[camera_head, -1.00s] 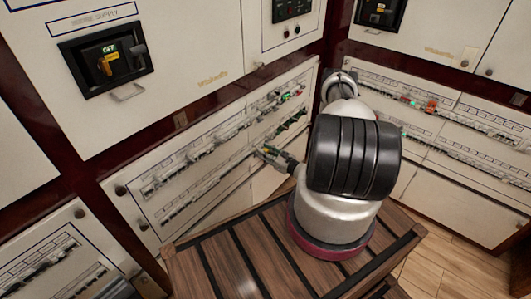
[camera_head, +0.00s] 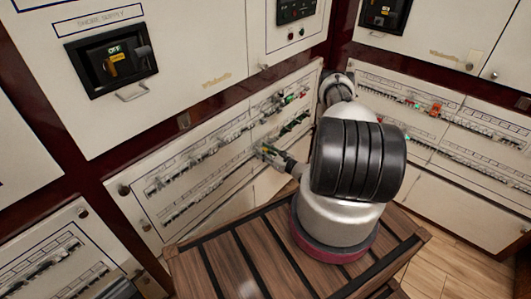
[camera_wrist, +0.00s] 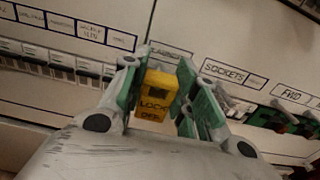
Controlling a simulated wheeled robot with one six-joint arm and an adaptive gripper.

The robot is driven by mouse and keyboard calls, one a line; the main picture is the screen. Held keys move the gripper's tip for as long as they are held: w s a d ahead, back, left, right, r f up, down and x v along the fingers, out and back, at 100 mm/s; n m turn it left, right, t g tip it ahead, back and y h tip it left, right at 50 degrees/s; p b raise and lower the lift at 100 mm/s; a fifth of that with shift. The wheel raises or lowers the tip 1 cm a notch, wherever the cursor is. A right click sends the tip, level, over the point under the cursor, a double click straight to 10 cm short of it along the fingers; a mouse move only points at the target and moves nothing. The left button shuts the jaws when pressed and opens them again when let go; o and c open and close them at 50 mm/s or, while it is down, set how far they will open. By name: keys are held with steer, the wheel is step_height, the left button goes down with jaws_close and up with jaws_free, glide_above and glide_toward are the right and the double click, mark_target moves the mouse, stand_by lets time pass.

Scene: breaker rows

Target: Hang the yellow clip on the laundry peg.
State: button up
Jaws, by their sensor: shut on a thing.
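The yellow clip (camera_wrist: 156,96), marked LOCK OFF, is between the green-lined fingers of my gripper (camera_wrist: 158,88) in the wrist view. My gripper is shut on it, in front of the white breaker panel. In the head view my gripper (camera_head: 268,151) is at the lower left panel, with a small yellow spot at its tip. No peg can be made out as the laundry one. The label just above the clip is partly hidden and unreadable, and the panel behind the clip is covered.
A breaker row (camera_wrist: 60,66) runs left of the clip. A label reading SOCKETS (camera_wrist: 223,72) and dark green and red switches (camera_wrist: 290,122) are on the right. In the head view, a SHORE SUPPLY switch (camera_head: 112,62) sits upper left; a slatted wooden top (camera_head: 235,265) lies below my arm.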

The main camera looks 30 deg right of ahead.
steer(key=shift+x, duration=0.8)
steer(key=o, duration=1)
steer(key=shift+o, duration=0.2)
steer(key=v, duration=1.2)
